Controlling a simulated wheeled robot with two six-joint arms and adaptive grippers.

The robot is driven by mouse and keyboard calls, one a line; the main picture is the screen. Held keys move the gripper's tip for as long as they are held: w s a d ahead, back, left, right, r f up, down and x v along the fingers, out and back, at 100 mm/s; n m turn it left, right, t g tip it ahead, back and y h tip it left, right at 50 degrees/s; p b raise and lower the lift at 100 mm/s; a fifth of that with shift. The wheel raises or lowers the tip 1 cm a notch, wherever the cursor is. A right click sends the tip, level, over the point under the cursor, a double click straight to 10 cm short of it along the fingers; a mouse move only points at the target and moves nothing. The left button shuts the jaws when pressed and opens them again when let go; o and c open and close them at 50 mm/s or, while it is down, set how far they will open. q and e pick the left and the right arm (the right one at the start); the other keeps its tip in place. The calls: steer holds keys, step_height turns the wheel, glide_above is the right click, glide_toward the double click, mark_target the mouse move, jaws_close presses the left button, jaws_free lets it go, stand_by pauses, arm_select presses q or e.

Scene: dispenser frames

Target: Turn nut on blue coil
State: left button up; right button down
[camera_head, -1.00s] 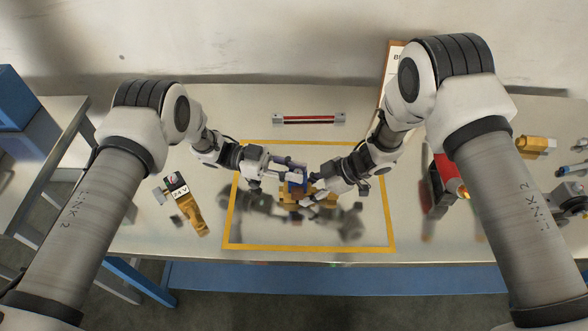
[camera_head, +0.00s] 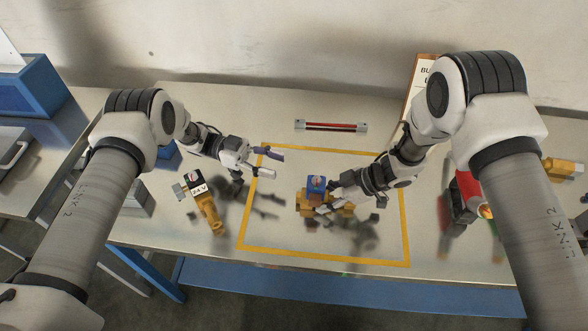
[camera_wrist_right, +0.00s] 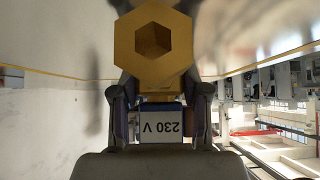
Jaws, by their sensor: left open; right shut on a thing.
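The blue coil (camera_head: 317,183) sits upright on a brass valve body (camera_head: 308,204) inside the yellow-taped area. A small pale and reddish round piece shows on the coil's top; I cannot tell the nut apart clearly. My right gripper (camera_head: 328,205) reaches the valve from the right and is shut on it. In the right wrist view the coil's 230 V label (camera_wrist_right: 160,128) appears upside down between the fingers, with the brass hexagonal port (camera_wrist_right: 155,40) above it. My left gripper (camera_head: 272,163) is open and empty, up and left of the coil and apart from it.
A black-topped 24 V valve (camera_head: 205,203) lies left of the taped area. A red bar with grey ends (camera_head: 331,126) lies behind it. A red and black tool (camera_head: 465,190) stands right, partly behind my arm. A white sign (camera_head: 421,82) leans near the wall.

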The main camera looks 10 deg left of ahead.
mark_target(312, 179)
arm_select(q)
steer(key=shift+w+a, duration=0.15)
steer(key=shift+a, duration=0.35)
steer(key=shift+r, duration=0.1)
steer(key=s+d+r+n+t, duration=0.6)
steer(key=r+t, duration=0.2)
steer(key=t, duration=0.2)
step_height(312, 179, down, 8)
steer(key=x, duration=0.7)
steer(key=shift+w+d+f, duration=0.1)
steer(key=shift+w, duration=0.15)
